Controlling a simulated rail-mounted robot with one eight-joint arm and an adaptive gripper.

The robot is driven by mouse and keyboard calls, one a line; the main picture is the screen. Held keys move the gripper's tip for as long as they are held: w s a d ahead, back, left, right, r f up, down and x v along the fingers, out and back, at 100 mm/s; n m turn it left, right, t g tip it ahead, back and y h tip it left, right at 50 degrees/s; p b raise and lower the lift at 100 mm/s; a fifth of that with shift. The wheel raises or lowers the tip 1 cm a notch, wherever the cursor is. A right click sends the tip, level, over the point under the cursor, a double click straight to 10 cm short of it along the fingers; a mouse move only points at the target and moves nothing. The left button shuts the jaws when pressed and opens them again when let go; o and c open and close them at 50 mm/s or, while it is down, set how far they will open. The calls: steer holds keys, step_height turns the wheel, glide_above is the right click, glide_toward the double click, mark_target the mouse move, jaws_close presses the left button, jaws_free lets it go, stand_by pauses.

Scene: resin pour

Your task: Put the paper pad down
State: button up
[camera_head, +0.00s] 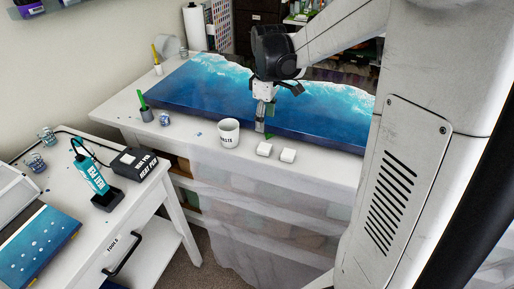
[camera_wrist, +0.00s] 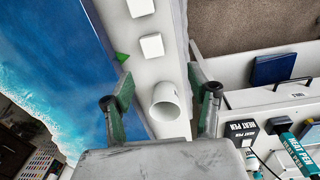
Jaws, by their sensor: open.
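Two small white pads, which look like the paper pads, lie side by side on the white counter's front strip: the left one (camera_head: 264,148) and the right one (camera_head: 288,156). In the wrist view they show as white blocks, one nearer (camera_wrist: 152,45) and one at the top edge (camera_wrist: 140,7). My gripper (camera_head: 265,119) is open with nothing between its fingers, above the blue resin panel's front edge and behind the pads. In the wrist view its two fingers (camera_wrist: 160,92) stand wide apart. Neither finger touches a pad.
A white "WASTE" cup (camera_head: 228,134) stands left of the pads. The blue wave resin panel (camera_head: 200,92) fills much of the counter. A small green piece (camera_wrist: 122,57) lies by its edge. A side table (camera_head: 75,215) holds a heat pen (camera_head: 92,178) and its box (camera_head: 133,163).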

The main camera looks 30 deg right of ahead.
steer(key=s+a+r+m+t, duration=0.3)
steer(key=s+a, duration=0.4)
steer(key=s, duration=0.2)
steer(key=s+a+r+m+t, duration=0.3)
steer(key=s+a+m, duration=0.1)
steer(key=s+a, duration=0.4)
steer(key=s, duration=0.2)
steer(key=shift+s+r+t, duration=0.2)
steer(key=shift+s+t, duration=0.1)
steer(key=shift+f, duration=0.1)
